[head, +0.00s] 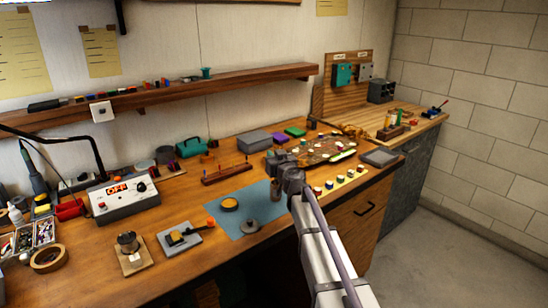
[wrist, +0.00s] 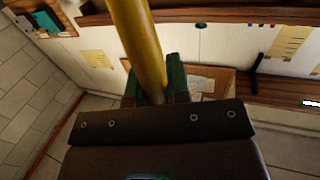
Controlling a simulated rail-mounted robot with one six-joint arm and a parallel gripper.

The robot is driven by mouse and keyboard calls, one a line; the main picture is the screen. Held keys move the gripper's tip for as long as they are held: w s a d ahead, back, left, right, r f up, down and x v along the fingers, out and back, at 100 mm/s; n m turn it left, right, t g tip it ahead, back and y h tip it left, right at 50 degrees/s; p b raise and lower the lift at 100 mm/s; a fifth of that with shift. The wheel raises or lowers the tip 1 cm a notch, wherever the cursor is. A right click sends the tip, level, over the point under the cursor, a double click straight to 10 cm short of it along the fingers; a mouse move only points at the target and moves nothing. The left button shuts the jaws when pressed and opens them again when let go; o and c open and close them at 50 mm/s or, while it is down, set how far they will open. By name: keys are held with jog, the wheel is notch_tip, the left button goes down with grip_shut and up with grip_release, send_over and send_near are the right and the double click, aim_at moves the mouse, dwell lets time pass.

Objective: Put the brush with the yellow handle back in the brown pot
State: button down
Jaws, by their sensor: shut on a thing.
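In the wrist view, a thick yellow handle (wrist: 138,40) stands between the two dark green fingers of my gripper (wrist: 155,88), which is shut on it. The handle runs up out of the top of the picture, so its far end is hidden. In the head view, my gripper (head: 274,162) is over the right part of the bench, above the area behind the blue mat. The brush cannot be made out clearly there. A small dark brown pot (head: 128,241) stands on a square wooden base at the bench's front left, well left of my gripper.
A blue mat (head: 262,222) with a round yellow-topped tin (head: 229,204) lies left of my arm. A grey control box (head: 124,198), a tape roll (head: 48,259) and a grey plate (head: 179,240) are on the left. A pegged wooden rack (head: 226,174) stands behind the mat.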

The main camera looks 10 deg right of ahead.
jog(key=shift+f+b, duration=1.9)
jog(key=shift+f, duration=0.1)
jog(key=c, duration=1)
grip_release()
jog(key=shift+o, duration=0.4)
jog(key=o, duration=0.3)
jog(key=s, duration=0.2)
jog(key=s+r+p, duration=0.1)
jog(key=s, duration=0.1)
jog(key=s+d+r+p, duration=0.1)
jog(key=s, duration=0.2)
jog(key=shift+d, duration=0.1)
